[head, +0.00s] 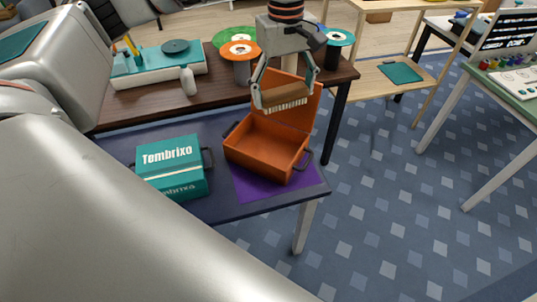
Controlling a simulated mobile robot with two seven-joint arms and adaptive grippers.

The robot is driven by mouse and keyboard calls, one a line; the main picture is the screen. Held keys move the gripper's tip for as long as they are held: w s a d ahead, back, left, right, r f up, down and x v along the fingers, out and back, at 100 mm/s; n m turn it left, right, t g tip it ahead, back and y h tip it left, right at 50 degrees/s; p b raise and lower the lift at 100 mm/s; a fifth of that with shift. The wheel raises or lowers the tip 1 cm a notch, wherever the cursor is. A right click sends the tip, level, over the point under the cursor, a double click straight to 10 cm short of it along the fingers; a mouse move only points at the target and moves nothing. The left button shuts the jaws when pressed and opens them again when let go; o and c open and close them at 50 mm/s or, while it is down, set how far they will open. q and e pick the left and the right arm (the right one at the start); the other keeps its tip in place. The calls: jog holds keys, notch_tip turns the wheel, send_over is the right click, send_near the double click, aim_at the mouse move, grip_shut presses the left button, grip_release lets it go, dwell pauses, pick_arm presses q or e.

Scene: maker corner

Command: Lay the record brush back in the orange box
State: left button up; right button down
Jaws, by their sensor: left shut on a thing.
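In the head view my left gripper (284,92) points down with its fingers shut on the record brush (285,95), which has a brown body and pale bristles underneath. It holds the brush in the air above the orange box (262,155). The box is open, with its lid standing up at the back behind the gripper and brush. The visible inside of the box looks empty. The box stands on a purple mat (262,189) on the dark table. My right gripper is not in view.
A teal Tembrixo box (170,168) stands left of the orange box. Behind, a brown table (222,92) carries a turntable (158,64), a white bottle (188,81) and records on stands, including an orange one (241,49). The table's right front edge is close to the orange box.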

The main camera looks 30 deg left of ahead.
pick_arm(q)
jog(key=f+n, duration=0.1)
jog(key=n, duration=0.1)
jog(key=w+a+n+b, duration=0.1)
jog(key=n, duration=0.2)
jog(key=w+a+f+n, duration=0.1)
jog(key=n, duration=0.1)
jog(key=shift+f+n, duration=0.3)
jog(key=n+b, duration=0.6)
jog(key=n, duration=2.1)
send_over(267, 153)
notch_tip(267, 153, down, 11)
notch_tip(267, 153, down, 15)
jog(key=shift+f+b, duration=0.1)
jog(key=shift+b, duration=0.45)
jog(key=shift+f, duration=0.4)
notch_tip(267, 153, down, 4)
jog(key=shift+f+b, duration=0.1)
jog(key=shift+b, duration=0.25)
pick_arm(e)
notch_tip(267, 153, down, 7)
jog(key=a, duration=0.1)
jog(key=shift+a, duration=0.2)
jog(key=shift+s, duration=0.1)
